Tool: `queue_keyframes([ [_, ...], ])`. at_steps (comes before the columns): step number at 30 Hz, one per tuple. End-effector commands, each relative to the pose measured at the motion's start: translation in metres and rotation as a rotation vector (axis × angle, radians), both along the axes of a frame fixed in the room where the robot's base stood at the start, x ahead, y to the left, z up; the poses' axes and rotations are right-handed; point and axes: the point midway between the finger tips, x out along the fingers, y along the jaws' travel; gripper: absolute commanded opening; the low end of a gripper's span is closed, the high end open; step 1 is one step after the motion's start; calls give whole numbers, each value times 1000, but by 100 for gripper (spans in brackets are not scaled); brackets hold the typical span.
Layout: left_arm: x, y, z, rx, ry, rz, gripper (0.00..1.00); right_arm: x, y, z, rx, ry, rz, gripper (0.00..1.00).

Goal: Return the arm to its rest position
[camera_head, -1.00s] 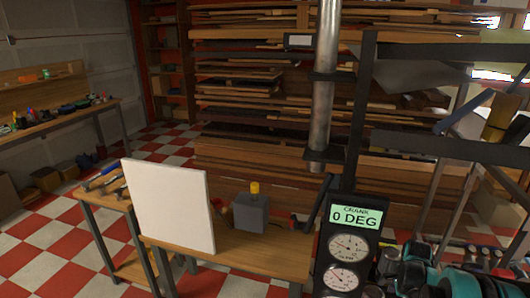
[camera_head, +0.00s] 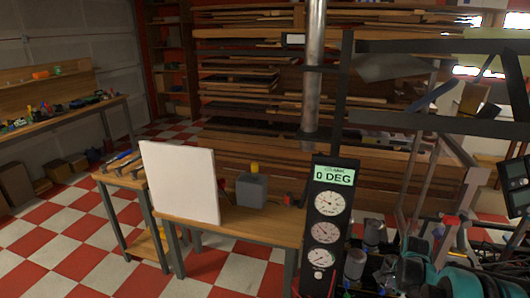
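I can make out neither of my grippers in the head view, and no arm of mine is clearly recognisable. A black gauge panel (camera_head: 328,229) stands upright right of the middle. Its green display reads "CRANK 0 DEG", with several round dials below. Teal and black machinery (camera_head: 408,272) fills the lower right corner, cut off by the picture edge; I cannot tell exactly what it is.
A wooden bench (camera_head: 245,227) carries an upright white board (camera_head: 180,182) and a grey box (camera_head: 251,189) with a yellow top. A black frame (camera_head: 440,122) spans the right side. Stacked lumber (camera_head: 245,85) lines the back. Checkered floor (camera_head: 60,235) is open at left.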

Motion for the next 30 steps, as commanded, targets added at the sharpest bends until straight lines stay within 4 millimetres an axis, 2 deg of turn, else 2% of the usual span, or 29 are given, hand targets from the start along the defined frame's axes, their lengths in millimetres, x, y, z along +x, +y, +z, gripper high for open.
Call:
queue_keyframes([
  [8, 0, 0, 0, 0, 0, 0, 94, -2, 23, 28, -23, -38, 135, 97],
  [17, 0, 0, 0, 0, 0, 0, 94, -14, 69, 78, -79, -112, 405, 97],
  [20, 0, 0, 0, 0, 0, 0, 94, -25, 93, 100, -113, -150, 548, 97],
  [24, 0, 0, 0, 0, 0, 0, 94, -51, 136, 132, -185, -216, 812, 97],
  [30, 0, 0, 0, 0, 0, 0, 94, -98, 190, 159, -317, -308, 1197, 97],
])
